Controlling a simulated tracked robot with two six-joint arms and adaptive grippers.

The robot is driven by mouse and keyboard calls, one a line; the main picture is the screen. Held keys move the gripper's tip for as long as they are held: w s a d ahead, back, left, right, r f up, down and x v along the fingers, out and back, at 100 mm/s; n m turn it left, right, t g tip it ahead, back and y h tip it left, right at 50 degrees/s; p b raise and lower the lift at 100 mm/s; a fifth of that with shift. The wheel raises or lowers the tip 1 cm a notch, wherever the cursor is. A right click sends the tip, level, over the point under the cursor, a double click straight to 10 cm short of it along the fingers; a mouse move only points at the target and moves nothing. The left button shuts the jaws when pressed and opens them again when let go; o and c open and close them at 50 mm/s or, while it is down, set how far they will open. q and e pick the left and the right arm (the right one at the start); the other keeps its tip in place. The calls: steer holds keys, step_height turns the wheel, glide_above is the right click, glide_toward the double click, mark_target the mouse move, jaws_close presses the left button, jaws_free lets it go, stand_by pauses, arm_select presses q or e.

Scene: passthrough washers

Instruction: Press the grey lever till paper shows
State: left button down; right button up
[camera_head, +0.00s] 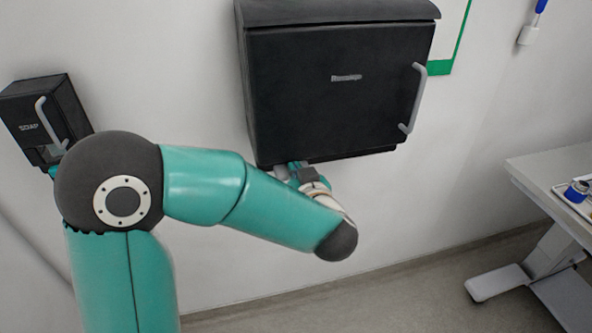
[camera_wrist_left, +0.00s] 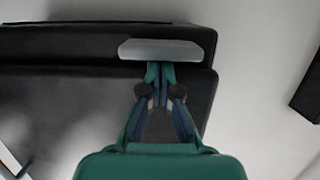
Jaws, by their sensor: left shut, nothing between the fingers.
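A black dispenser (camera_head: 335,85) hangs on the wall, with a curved grey handle (camera_head: 416,100) upright at the right of its front. A flat light-grey piece (camera_wrist_left: 165,50) sits at its underside in the left wrist view; it looks like a lever. A small part of this piece (camera_head: 281,172) shows in the head view. My left gripper (camera_wrist_left: 160,72) is shut and empty, its tips at the edge of the flat piece; I cannot tell if they touch. In the head view my arm partly hides this gripper (camera_head: 297,172). No paper is clearly visible. My right gripper is out of view.
A black soap dispenser (camera_head: 45,115) with a grey handle hangs at the left, partly behind my arm. A table (camera_head: 545,168) with a tray and a blue item (camera_head: 576,191) stands at the right. Floor and wall between are clear.

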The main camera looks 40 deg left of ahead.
arm_select(q)
step_height(320, 180, down, 2)
steer(key=shift+f+b, duration=0.15)
steer(key=shift+b, duration=0.25)
steer(key=shift+s+d+f, duration=0.1)
steer(key=shift+d, duration=0.05)
steer(key=v, duration=1.1)
steer(key=shift+d+r, duration=0.25)
steer(key=shift+r, duration=0.1)
steer(key=shift+s+a, duration=0.1)
steer(key=shift+s, duration=0.05)
stand_by(0.6)
